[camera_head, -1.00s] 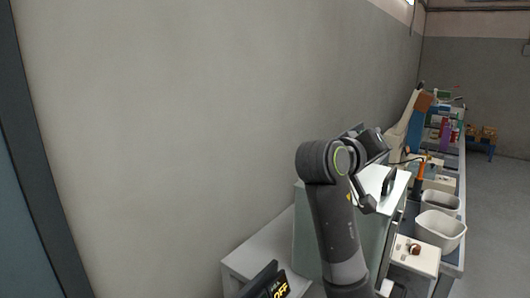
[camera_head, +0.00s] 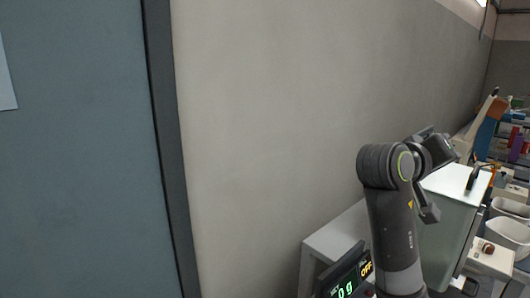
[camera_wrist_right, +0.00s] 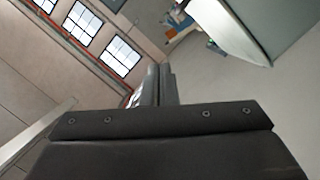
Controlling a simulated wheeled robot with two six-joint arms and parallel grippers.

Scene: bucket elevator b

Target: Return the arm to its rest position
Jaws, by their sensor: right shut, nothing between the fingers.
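One of my arms, dark grey with a green ring at its joint, rises from the bottom at the right of the head view and bends at its top. Its gripper is not clearly made out there. In the right wrist view my right gripper (camera_wrist_right: 157,85) is shut, its dark fingers together and nothing between them. The fingers point away from the camera with open space around them. My left gripper is not in view.
A grey-green box with a white top (camera_head: 454,184) stands behind the arm. A digital display (camera_head: 346,283) is at the bottom. White bins (camera_head: 508,236) line a bench at right. A wall (camera_head: 290,110) and blue-grey door (camera_head: 75,150) fill the left.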

